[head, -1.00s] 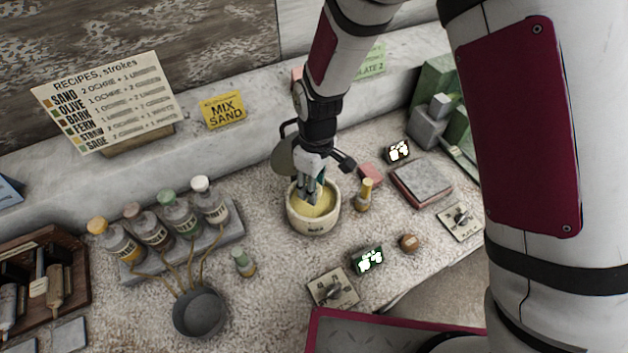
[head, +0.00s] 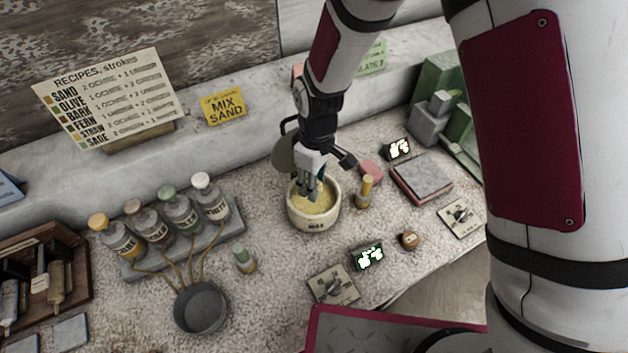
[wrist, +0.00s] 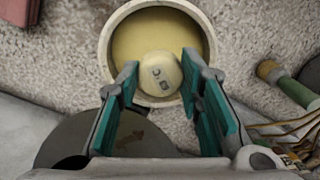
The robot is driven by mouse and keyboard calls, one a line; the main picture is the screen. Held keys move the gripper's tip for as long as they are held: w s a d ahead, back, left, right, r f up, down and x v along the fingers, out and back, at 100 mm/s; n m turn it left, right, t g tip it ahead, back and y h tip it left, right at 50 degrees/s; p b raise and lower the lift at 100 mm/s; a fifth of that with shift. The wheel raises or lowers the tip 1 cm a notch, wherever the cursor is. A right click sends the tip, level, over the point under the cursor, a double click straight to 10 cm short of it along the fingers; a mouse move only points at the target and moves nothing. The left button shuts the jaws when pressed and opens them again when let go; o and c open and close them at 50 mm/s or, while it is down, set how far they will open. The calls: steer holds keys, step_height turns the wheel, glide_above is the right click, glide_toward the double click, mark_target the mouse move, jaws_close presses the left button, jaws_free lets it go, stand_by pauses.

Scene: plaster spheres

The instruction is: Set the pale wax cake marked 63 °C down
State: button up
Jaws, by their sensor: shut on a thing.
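A pale round wax cake (wrist: 158,72) with dark, only partly legible marks on its face sits between my fingertips in the wrist view. My gripper (wrist: 160,84) is shut on it, with one teal-padded finger on each side. In the head view my gripper (head: 313,192) points down into a cream bowl (head: 313,222) with a dark label on its front. Yellow matter fills the bowl, and it shows behind the cake in the wrist view (wrist: 135,38). The cake is hidden by the fingers in the head view. I cannot tell whether it touches the yellow matter.
Dial plates (head: 334,287) and a lit display (head: 368,256) lie in front.

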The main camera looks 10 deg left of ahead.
steer(key=shift+f+b, duration=0.6)
steer(key=shift+f, duration=1.25)
stand_by(0.6)
steer(key=o, duration=1)
steer(key=shift+r+p, duration=0.65)
steer(key=shift+r, duration=1.3)
